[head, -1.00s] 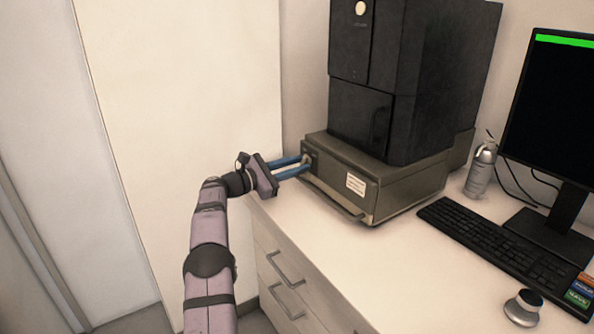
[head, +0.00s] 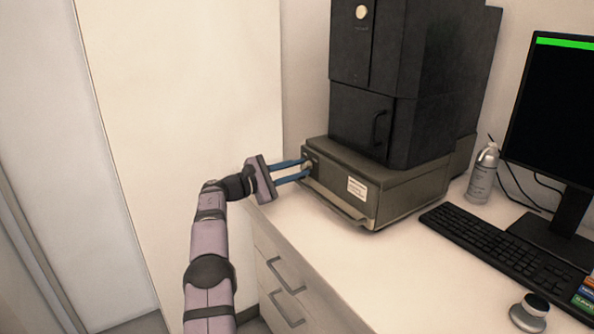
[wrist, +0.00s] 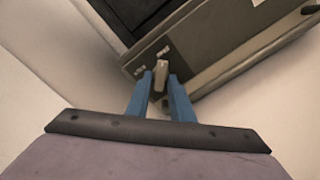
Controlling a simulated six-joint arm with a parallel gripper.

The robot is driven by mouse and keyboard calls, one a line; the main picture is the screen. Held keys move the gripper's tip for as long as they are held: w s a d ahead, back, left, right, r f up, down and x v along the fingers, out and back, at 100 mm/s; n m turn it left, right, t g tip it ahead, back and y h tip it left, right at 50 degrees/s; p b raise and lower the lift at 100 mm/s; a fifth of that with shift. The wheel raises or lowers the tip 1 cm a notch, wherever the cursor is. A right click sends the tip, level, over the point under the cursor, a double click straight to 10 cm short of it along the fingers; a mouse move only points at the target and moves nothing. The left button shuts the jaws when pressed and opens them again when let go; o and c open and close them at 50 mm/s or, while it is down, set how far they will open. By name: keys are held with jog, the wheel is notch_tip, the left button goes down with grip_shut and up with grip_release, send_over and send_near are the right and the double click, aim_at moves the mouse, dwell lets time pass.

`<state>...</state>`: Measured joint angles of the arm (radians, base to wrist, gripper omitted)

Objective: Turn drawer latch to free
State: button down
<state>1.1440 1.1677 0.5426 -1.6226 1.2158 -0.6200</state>
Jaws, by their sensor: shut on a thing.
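The latch looks tilted against the drawer front in the wrist view. Two small pale labels lie beside it, too small to read. In the head view the fingers partly hide the latch.
A long handle (head: 336,205) runs along the drawer front.

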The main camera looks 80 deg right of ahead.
jog(key=c, duration=1.6)
grip_release()
jog(key=shift+b+v, duration=0.45)
jog(key=shift+v, duration=3.25)
